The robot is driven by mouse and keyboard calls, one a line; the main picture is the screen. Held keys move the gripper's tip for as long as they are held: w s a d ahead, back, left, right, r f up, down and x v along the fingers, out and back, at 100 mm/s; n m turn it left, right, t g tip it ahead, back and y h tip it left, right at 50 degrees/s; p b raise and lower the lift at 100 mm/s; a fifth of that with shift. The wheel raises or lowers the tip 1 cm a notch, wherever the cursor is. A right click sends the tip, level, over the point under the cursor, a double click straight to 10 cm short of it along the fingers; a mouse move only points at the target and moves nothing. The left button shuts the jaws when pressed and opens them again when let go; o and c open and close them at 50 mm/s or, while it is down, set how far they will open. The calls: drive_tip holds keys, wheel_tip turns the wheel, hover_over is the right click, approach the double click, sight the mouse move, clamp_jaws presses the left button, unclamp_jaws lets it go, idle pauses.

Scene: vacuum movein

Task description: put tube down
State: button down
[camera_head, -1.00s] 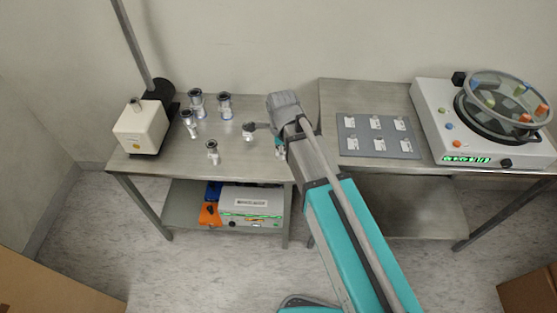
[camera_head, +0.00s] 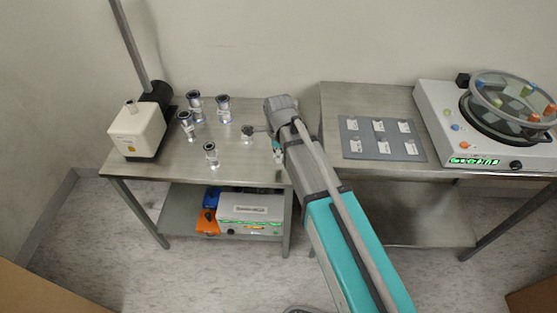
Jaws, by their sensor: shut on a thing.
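My gripper (camera_head: 257,130) is small in the head view, at the end of my arm over the right part of the left steel table. It is shut on a short metallic piece with a dark top, which I take to be the tube (camera_head: 247,136). I cannot tell whether the tube touches the tabletop. Several similar clear and metallic fittings with dark rims stand upright to the left, one of them at the front (camera_head: 211,154). My wrist and arm partly hide the right end of this table.
A white pump-like box (camera_head: 137,130) stands at the left beside a tall pole (camera_head: 129,40). Boxes (camera_head: 249,208) sit on the lower shelf. The right table (camera_head: 345,98) holds a grey pad (camera_head: 365,152) and a white machine (camera_head: 445,130). Bare tabletop shows in front of the fittings.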

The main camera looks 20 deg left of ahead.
sight(278, 166)
drive_tip(key=shift+w+a+f+b, duration=0.15)
drive_tip(key=shift+w+f+b, duration=0.15)
drive_tip(key=shift+f+b, duration=1.65)
drive_tip(key=shift+f, duration=0.05)
drive_tip(key=shift+f, duration=0.15)
drive_tip(key=shift+c, duration=1.1)
unclamp_jaws()
drive_tip(key=shift+r, duration=0.2)
wheel_tip(278, 166, up, 12)
drive_tip(key=p, duration=1.2)
